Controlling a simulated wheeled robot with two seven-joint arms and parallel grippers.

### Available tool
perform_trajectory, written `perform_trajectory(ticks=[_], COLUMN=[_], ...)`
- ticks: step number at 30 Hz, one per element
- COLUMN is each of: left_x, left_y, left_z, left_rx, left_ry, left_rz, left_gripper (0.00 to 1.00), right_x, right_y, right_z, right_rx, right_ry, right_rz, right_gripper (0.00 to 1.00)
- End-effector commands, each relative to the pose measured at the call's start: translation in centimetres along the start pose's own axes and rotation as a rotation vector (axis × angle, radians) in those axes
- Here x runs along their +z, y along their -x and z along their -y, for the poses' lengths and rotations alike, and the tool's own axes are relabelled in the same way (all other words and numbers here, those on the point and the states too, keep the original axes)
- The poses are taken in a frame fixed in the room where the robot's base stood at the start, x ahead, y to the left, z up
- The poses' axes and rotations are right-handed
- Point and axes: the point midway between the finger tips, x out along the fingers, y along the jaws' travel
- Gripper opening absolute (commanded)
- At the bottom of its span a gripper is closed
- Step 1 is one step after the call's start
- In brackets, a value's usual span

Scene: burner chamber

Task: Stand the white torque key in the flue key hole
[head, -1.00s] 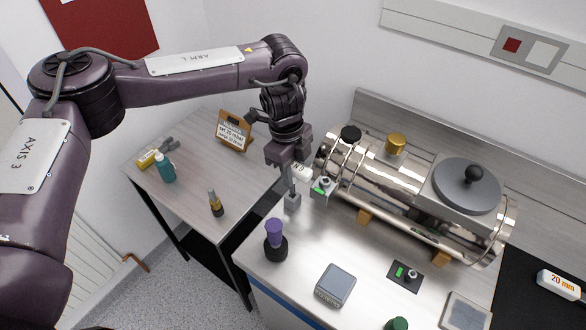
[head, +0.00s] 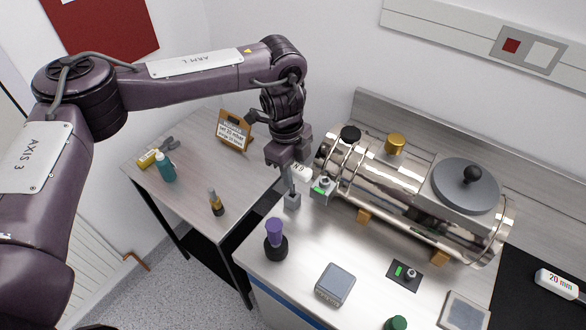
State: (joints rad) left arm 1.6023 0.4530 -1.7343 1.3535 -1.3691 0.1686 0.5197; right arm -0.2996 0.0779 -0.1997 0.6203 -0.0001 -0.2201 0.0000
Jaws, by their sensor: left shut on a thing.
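The white torque key (head: 302,173), marked with dark characters, is at my left gripper (head: 291,178), by the left end of the metal chamber. My left gripper points down and is shut on the key. The fingers hide part of it, and its lower end is not clear. A small fitting with a green mark (head: 323,186) is just right of the key. Another fitting with a green mark (head: 411,274) is on a dark plate on the bench. I cannot tell which one is the flue key hole. My right gripper is not in view.
The shiny chamber (head: 385,185) lies along the back of the bench. A grey block (head: 292,202) is below the left gripper. A purple-topped item (head: 275,240) and a grey square device (head: 335,284) stand in front. A white "20 mm" item (head: 557,284) lies far right.

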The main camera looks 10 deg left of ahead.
Motion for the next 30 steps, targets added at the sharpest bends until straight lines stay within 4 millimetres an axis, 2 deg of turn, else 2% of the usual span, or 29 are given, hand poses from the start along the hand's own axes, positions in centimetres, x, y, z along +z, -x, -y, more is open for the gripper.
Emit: perform_trajectory(ticks=[30], left_x=[0.3], left_y=[-2.8], left_z=[0.0], left_rx=[-0.001], left_ry=[0.0], left_rz=[-0.001], left_gripper=[0.0], right_x=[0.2], right_y=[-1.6], right_z=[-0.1], right_rx=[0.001], right_ry=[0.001], right_rz=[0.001], right_gripper=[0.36])
